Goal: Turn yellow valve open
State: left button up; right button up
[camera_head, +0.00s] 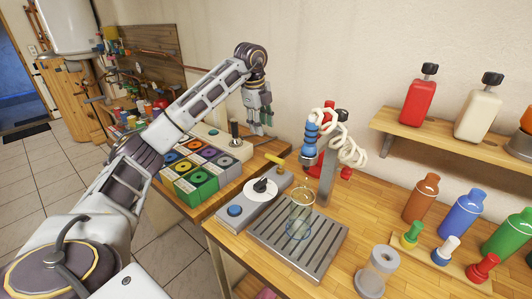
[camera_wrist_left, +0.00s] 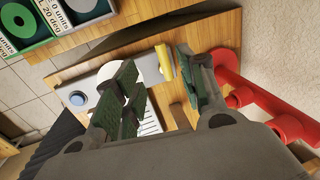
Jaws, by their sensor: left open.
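The yellow valve handle (camera_head: 275,160) is a small bar at the back of a grey panel on the wooden bench. In the left wrist view the yellow handle (camera_wrist_left: 165,62) shows in the gap between my fingers, beyond their tips and closer to the right-hand finger. My left gripper (camera_head: 262,124) hangs with its fingers pointing down, above and behind the handle in the head view. Its green-padded fingers are apart and empty, and it also shows in the left wrist view (camera_wrist_left: 158,80). My right gripper is in neither view.
The panel carries a white dial with a black knob (camera_head: 262,187) and a blue button (camera_head: 235,211). A red stand with a coiled pale hose (camera_head: 342,143) is close on the right. A drip grate (camera_head: 305,246) holds a glass. Coloured boxes (camera_head: 190,180) sit at left.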

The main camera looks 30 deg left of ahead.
aim_at(266, 154)
pick_arm(q)
jog(key=f, duration=0.4)
jog(key=w+f, duration=0.1)
jog(key=f, duration=0.3)
jog(key=w+f, duration=0.1)
jog(key=f, duration=0.4)
jog(key=shift+w+d, duration=0.1)
jog(key=shift+w, duration=0.15)
grip_shut()
